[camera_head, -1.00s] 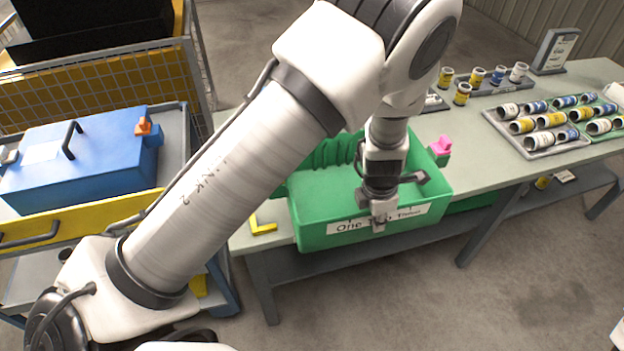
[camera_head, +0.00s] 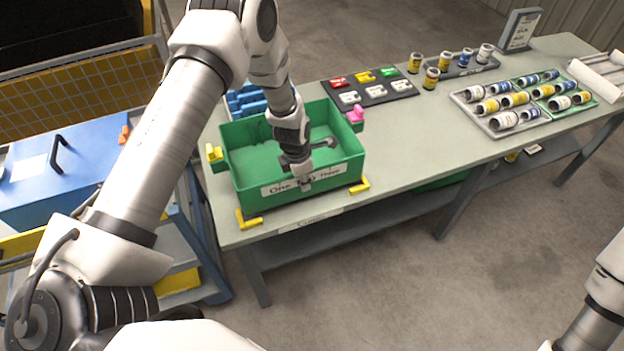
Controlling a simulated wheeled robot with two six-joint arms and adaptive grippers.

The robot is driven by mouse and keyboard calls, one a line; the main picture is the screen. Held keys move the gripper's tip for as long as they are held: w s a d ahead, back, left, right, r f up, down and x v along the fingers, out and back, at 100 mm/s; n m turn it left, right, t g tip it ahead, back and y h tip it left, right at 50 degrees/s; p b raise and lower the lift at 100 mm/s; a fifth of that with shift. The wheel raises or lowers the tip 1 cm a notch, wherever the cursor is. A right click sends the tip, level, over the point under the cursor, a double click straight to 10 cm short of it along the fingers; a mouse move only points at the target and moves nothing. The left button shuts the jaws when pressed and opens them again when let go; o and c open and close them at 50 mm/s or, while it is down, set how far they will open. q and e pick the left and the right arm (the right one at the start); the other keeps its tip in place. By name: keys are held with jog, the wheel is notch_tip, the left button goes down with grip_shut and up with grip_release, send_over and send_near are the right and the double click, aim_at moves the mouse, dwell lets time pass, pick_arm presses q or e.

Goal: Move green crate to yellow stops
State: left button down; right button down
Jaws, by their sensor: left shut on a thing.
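The green crate (camera_head: 233,178) stands on the near left part of the grey-green table, with a label on its front wall. One yellow stop (camera_head: 248,221) is at its front left corner and another yellow stop (camera_head: 360,186) at its front right corner. The crate looks to be right at both stops; whether it touches them or rests fully on the table I cannot tell. My left gripper (camera_head: 306,182) is shut on the crate's front wall near the label, pointing down. My right arm shows at the right edge, with its gripper out of view.
Yellow (camera_head: 214,153) and pink (camera_head: 355,115) pieces sit at the crate's ends. Behind it are a blue bin (camera_head: 245,101) and a dark tray of coloured pieces (camera_head: 371,92). Trays of cans (camera_head: 500,124) stand to the right. A cart with a blue box (camera_head: 50,165) is left.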

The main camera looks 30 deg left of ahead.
aim_at(305, 195)
pick_arm(q)
jog(key=shift+f, duration=1.5)
jog(key=c, duration=1.1)
grip_release()
jog(key=shift+s, duration=0.1)
jog(key=shift+d, duration=0.1)
jog(key=shift+r, duration=0.2)
